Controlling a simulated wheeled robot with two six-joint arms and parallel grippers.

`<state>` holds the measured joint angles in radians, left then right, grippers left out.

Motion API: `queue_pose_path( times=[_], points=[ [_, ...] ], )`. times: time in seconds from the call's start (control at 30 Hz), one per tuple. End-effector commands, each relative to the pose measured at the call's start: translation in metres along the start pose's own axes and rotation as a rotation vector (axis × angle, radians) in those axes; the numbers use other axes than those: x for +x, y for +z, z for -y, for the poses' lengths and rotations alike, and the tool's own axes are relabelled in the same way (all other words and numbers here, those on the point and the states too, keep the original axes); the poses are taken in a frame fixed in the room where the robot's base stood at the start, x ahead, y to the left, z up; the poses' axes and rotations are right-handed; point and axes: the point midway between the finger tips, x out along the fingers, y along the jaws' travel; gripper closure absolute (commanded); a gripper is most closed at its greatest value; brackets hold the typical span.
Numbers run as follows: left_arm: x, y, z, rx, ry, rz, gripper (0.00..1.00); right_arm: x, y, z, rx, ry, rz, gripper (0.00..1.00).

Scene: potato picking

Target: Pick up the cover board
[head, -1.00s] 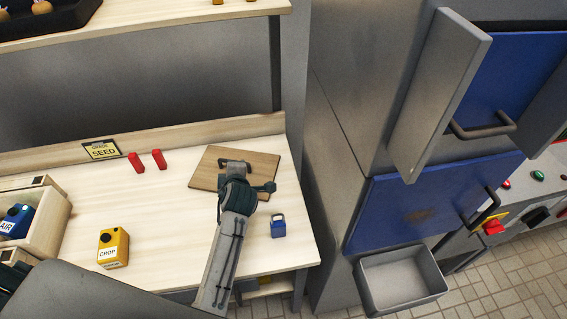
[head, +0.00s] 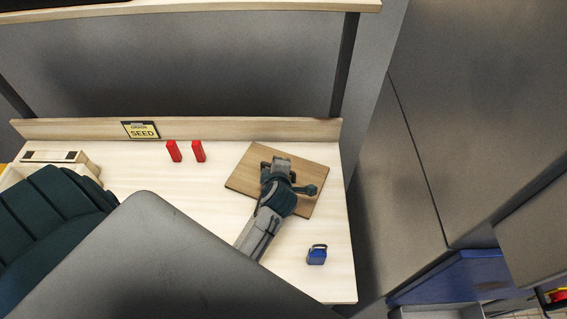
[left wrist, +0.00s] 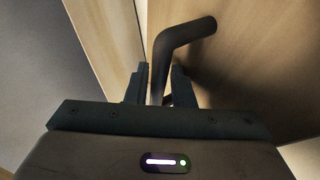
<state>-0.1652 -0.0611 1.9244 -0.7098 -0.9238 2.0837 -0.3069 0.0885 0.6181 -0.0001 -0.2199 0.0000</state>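The cover board (head: 308,170) is a flat brown wooden square at the right of the workbench. It appears to lie on the bench top; I cannot tell if it is lifted at all. My left gripper (head: 275,166) is over it, and the arm hides part of it. In the left wrist view, the board (left wrist: 255,70) fills the upper right. Its dark bent handle (left wrist: 183,36) runs down between the two fingers of my left gripper (left wrist: 160,88), which sit close on both sides. My right gripper is not in view.
Two red blocks (head: 174,151) stand left of the board, near a yellow SEED sign (head: 142,130). A small blue item (head: 317,255) stands in front of the board. A wooden box (head: 55,157) is at the left. A grey cabinet (head: 400,190) stands right of the bench.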

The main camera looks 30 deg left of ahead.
Motion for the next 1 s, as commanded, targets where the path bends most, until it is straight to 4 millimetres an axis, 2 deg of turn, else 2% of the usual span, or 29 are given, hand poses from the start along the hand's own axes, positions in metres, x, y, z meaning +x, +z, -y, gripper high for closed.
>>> queue_pose_path(
  times=[0.2,0.33,0.77,1.0],
  points=[
    [0.0,0.0,0.002,0.0,-0.003,0.0,0.77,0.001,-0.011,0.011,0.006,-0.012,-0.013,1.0],
    [0.0,0.0,0.002,0.0,-0.003,0.0,1.0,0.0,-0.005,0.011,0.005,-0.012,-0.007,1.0],
    [-0.001,0.0,0.0,0.0,-0.005,0.0,1.0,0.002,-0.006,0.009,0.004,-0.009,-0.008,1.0],
    [-0.015,-0.006,-0.024,-0.004,0.002,0.001,1.0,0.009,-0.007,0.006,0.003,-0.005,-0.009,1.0]
  ],
)
